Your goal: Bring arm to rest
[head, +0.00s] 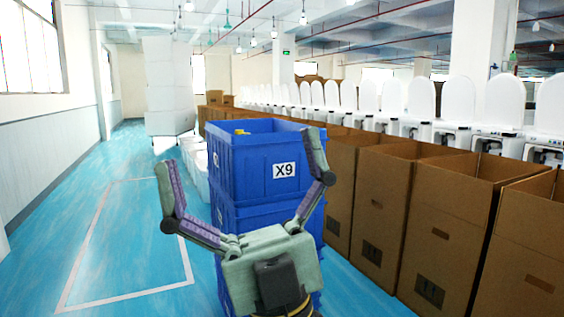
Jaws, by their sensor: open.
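My gripper (246,178) is in the lower middle of the head view, pointing up and away. Its two fingers are spread wide apart, with nothing visible between them. It stands in front of the stacked blue bins (258,166), which show between and behind the fingers. My gripper hides part of the bins' lower front. I cannot tell whether it touches them.
A yellow item (241,131) shows in the top bin. Open cardboard boxes (447,215) line the right, with white toilets (420,105) behind them. White containers (196,160) stand behind the bins at left. The blue floor (110,235) at left is clear.

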